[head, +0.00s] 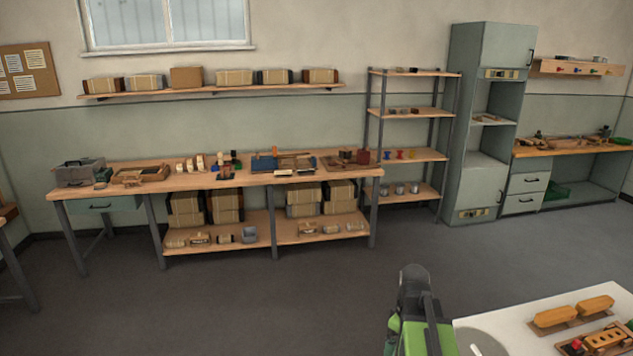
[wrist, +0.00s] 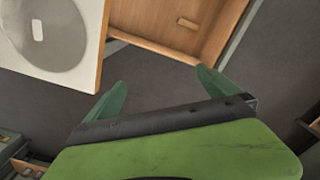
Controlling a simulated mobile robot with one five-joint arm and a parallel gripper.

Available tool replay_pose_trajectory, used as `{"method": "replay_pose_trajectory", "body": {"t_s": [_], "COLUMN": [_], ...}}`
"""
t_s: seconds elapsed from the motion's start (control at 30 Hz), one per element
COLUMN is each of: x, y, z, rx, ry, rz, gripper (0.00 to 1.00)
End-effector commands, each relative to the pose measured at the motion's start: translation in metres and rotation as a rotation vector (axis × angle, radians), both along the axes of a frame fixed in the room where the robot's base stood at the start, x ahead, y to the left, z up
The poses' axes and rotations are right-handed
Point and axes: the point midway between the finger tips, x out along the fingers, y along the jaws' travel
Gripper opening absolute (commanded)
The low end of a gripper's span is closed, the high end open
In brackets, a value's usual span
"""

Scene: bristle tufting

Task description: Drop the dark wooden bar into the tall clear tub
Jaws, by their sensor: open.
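My gripper (wrist: 158,82) is open and empty in the wrist view, its two green fingers spread over grey floor and a table edge. In the head view my green and dark arm end stands left of the white table (head: 520,322), apart from the blocks on it. I cannot make out a dark wooden bar or a tall clear tub for certain in either view. Two orange-brown wooden blocks (head: 555,317) lie on the white table, with a holed wooden piece (head: 604,339) in front, cut off by the picture edge.
A round grey disc (wrist: 50,28) lies on a white top beside a wooden frame (wrist: 150,45). A long workbench (head: 255,178) with small tools and blocks stands at the back wall. Shelves (head: 412,112) and a grey-green cabinet (head: 487,180) stand right of it. The middle floor is clear.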

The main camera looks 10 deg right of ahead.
Motion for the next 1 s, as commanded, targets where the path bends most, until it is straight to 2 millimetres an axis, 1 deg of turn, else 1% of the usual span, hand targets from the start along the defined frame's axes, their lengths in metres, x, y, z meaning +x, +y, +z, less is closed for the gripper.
{"method": "replay_pose_trajectory", "body": {"t_s": [0.03, 0.07, 0.1, 0.17, 0.2, 0.27, 0.3, 0.33, 0.37, 0.4, 0.5, 0.6, 0.73, 1.0], "x": [0.007, 0.01, 0.012, 0.014, 0.013, 0.01, 0.006, 0.003, 0.0, -0.002, -0.005, -0.004, -0.004, -0.004], "y": [0.038, 0.058, 0.083, 0.118, 0.14, 0.172, 0.191, 0.2, 0.203, 0.201, 0.199, 0.199, 0.197, 0.197], "z": [0.0, 0.0, 0.0, 0.0, 0.0, 0.0, 0.0, 0.0, 0.0, 0.0, 0.0, 0.0, 0.0, 0.0], "rx": [0.0, 0.0, 0.0, 0.0, 0.0, 0.0, 0.0, -0.001, -0.001, -0.001, 0.0, 0.0, 0.0, 0.0], "ry": [0.0, 0.0, 0.0, 0.0, 0.0, 0.0, 0.0, 0.001, 0.0, 0.0, 0.0, 0.0, 0.0, 0.0], "rz": [0.029, 0.035, 0.037, 0.03, 0.018, -0.018, -0.062, -0.111, -0.165, -0.245, -0.404, -0.51, -0.56, -0.558], "gripper": [1.0, 1.0, 1.0, 1.0, 1.0, 1.0, 1.0, 1.0, 1.0, 1.0, 1.0, 1.0, 1.0, 1.0]}}
